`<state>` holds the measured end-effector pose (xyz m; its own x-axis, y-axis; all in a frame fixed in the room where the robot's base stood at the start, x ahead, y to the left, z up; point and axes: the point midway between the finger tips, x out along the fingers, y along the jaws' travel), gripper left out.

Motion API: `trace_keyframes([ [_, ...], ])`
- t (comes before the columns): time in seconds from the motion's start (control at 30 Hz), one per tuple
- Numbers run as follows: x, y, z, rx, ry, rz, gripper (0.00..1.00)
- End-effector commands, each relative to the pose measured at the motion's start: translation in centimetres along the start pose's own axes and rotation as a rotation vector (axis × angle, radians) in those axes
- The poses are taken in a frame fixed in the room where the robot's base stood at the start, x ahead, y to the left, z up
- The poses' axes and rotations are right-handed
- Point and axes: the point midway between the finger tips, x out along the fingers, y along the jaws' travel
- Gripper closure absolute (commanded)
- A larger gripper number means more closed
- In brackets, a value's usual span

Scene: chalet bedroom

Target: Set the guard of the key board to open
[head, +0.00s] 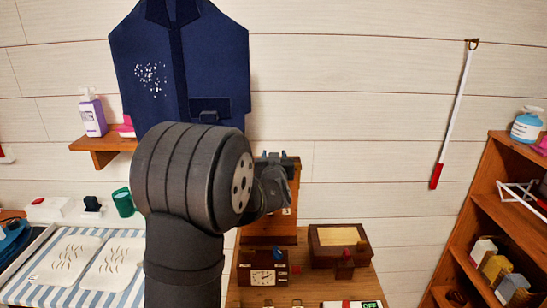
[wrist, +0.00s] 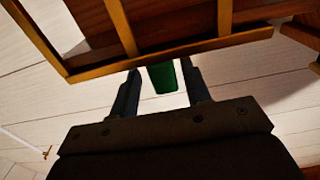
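The key board (head: 284,232) appears to be the upright brown wooden board at the wall, behind my gripper and partly hidden by it. In the wrist view, a brown panel with thin brass-coloured bars (wrist: 170,46) fills the top; I take these bars for its guard, but whether it is open or shut I cannot tell. My gripper (head: 274,160) is in front of the board's upper part. In the wrist view, its two fingers (wrist: 160,82) stand apart just below the lower bar. A green piece (wrist: 163,78) shows between them, with gaps on both sides; contact is unclear.
Below the board stand a wooden clock (head: 262,277) and a wooden box (head: 338,245) on a wooden top. A blue garment (head: 210,50) hangs at upper left. A shelf unit (head: 490,235) stands at right. The wall between board and shelf is mostly clear.

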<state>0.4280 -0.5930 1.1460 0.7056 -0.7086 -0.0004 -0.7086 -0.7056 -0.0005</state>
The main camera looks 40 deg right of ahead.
Motion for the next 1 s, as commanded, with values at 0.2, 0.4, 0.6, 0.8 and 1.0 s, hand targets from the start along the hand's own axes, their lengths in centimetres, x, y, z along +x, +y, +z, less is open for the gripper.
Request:
trace_keyframes([
  [0.2,-0.8,-0.1,-0.1,0.000,0.001,-0.001,0.56],
  [0.4,-4.3,-0.1,-0.1,0.000,0.000,0.000,0.56],
  [0.6,-9.1,0.0,-0.1,0.000,0.001,0.001,0.56],
  [0.8,-13.6,0.0,-0.1,0.000,0.001,0.001,0.56],
  [1.0,-16.4,0.1,-0.1,0.000,0.001,0.001,0.56],
])
